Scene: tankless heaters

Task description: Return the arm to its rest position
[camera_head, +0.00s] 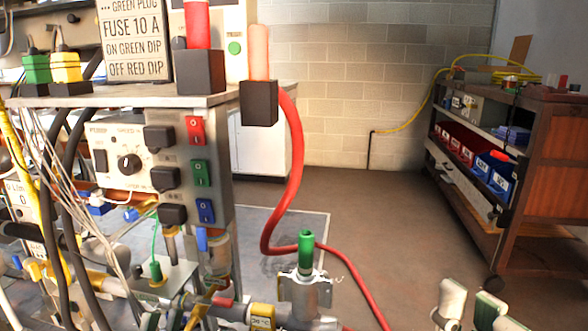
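My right gripper (471,304) is at the bottom right edge, partly cut off by the frame. Its two pale fingertips, one with a green face, stand apart with a gap between them. I see nothing held in the gap. The gripper appears over the brown floor (400,235), to the right of the bench equipment. The rest of the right arm is mostly out of the frame. I cannot make out my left gripper in this view.
A bench with a pump control panel (125,160) and a fuse sign (135,42) fills the left. A red hose (296,165) hangs from a black socket block (259,103) and runs across the floor. A brown shelf cart (562,180) stands right. Floor between is mostly clear.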

